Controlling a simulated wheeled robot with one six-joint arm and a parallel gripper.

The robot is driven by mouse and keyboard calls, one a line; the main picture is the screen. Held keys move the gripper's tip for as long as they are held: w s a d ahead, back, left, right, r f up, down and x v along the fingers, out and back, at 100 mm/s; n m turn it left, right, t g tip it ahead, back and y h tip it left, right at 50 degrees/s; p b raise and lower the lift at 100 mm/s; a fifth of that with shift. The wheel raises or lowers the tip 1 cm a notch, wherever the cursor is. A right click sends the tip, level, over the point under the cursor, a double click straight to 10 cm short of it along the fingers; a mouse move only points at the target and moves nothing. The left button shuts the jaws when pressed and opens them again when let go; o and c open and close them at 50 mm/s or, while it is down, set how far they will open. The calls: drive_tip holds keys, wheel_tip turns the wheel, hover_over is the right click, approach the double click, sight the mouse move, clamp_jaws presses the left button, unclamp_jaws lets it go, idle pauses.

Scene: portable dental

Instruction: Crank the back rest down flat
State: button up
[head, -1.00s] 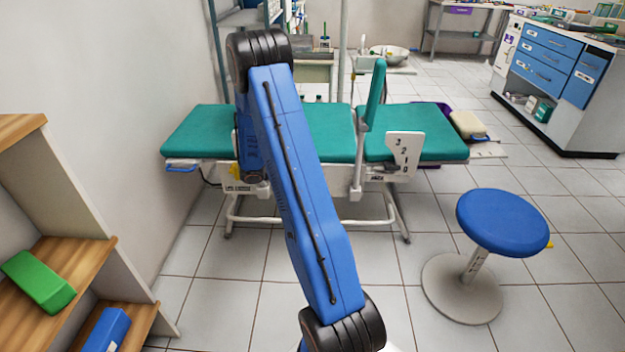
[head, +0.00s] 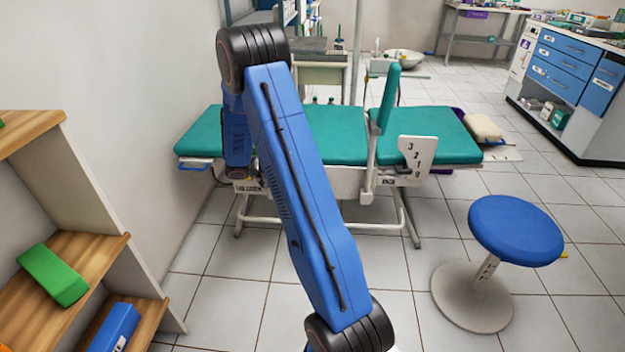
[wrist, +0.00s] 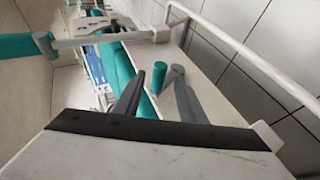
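The dental chair has teal cushions (head: 337,133) on a white frame and stands across the middle of the head view. A white plate (head: 417,150) marked 3, 2, 1, 0 is on its near side; its exact reading is too small to tell. In the wrist view, my gripper (wrist: 158,90) is open, its two grey fingers apart. A short teal cylinder (wrist: 158,77) shows between the fingers; I cannot tell whether it lies between them or beyond. In the head view my gripper is hidden behind my arm, near the chair's left part.
A blue round stool (head: 515,230) stands at the right front. A wooden shelf (head: 95,255) with a green box (head: 53,274) is at the left. A blue-drawer cabinet (head: 570,65) is at the back right.

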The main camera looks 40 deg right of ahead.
drive_tip(key=v, duration=0.8)
